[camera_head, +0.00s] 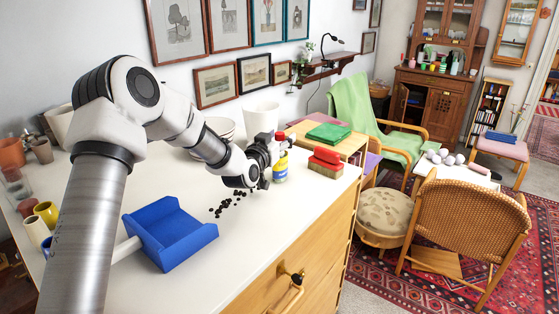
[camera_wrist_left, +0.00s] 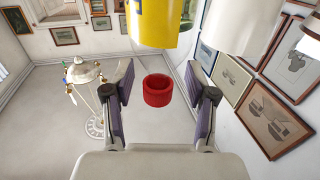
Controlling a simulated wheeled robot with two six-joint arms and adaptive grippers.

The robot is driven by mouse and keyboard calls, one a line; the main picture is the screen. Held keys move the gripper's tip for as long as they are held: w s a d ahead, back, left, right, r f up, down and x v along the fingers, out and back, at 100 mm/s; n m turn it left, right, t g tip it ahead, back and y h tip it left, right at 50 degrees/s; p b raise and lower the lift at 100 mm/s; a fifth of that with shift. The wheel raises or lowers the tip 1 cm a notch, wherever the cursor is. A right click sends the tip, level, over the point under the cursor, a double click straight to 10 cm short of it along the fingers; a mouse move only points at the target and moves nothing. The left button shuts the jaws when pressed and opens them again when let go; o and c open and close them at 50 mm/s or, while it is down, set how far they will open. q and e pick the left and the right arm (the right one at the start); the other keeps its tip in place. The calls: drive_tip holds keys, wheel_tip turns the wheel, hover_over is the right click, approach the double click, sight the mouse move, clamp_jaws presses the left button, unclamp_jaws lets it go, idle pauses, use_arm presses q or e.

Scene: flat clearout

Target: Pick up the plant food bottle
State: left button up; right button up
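The plant food bottle (camera_head: 280,172) stands upright on the white cabinet top, with a yellow and blue label and a red cap. My left gripper (camera_head: 272,148) is right beside it and hides part of it. In the left wrist view the yellow bottle body (camera_wrist_left: 160,22) is at the top and the red cap (camera_wrist_left: 158,91) lies between the two fingers of my left gripper (camera_wrist_left: 160,98). The fingers are open, with a visible gap on each side of the cap. My right gripper is not in view.
A red block-shaped brush (camera_head: 325,164) lies right of the bottle near the cabinet edge. Dark crumbs (camera_head: 228,204) and a blue dustpan (camera_head: 168,232) are in front. A white pot (camera_head: 261,118) stands behind. Several cups and pots are at the left.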

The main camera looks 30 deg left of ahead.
use_arm(q)
drive_tip(key=shift+s+d+r, duration=0.25)
drive_tip(key=shift+s+d, duration=0.05)
clamp_jaws()
drive_tip(key=shift+w+a+f, duration=0.15)
drive_tip(key=shift+a, duration=0.05)
